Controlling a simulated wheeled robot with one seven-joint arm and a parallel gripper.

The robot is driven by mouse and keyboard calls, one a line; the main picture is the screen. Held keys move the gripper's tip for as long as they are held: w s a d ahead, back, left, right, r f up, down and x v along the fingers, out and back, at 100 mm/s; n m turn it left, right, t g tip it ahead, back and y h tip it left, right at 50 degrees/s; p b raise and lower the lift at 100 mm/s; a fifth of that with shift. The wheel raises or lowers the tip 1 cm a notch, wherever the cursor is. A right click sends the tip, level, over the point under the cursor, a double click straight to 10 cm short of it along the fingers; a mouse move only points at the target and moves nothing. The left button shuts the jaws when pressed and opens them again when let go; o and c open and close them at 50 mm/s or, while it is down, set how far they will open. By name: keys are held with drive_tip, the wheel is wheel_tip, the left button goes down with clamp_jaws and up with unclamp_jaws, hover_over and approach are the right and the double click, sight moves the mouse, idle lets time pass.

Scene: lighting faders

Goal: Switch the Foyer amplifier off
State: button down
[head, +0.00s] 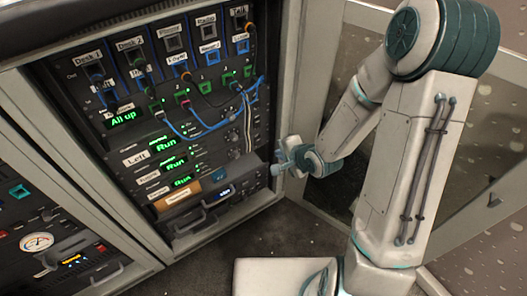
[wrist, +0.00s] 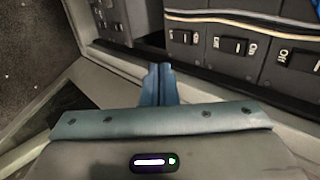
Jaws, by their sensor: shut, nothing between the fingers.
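Three amplifier units with green "Run" displays (head: 170,146) are stacked in the lower half of the rack in the head view. One label reads "Left"; the others are too small to read surely, so I cannot tell which is Foyer. In the wrist view, dark panels carry black rocker switches, one in the middle (wrist: 232,46) and one at the right (wrist: 300,60), with "On" and "Off" marks. My gripper (head: 279,162) is at the rack's right edge. Its blue fingers (wrist: 158,70) are shut and empty, below the switch panels in the wrist view, apart from the switches.
The rack's pale frame (head: 282,80) stands just beside my gripper. Patch cables (head: 210,128) hang across the sockets above the amplifiers. A drawer-like unit with a handle (head: 205,212) sits at the bottom. Another rack (head: 50,240) is at the left. Dark floor lies in front.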

sight(258, 143)
drive_tip(key=shift+f+b, duration=0.35)
drive_tip(key=shift+b, duration=0.1)
drive_tip(key=w+a+f+b, duration=0.5)
drive_tip(key=w, duration=0.3)
drive_tip(key=shift+a, duration=0.15)
drive_tip(key=shift+a+f, duration=0.1)
drive_tip(key=shift+f, duration=0.05)
drive_tip(key=shift+r+p, duration=0.9)
drive_tip(key=shift+p, duration=0.1)
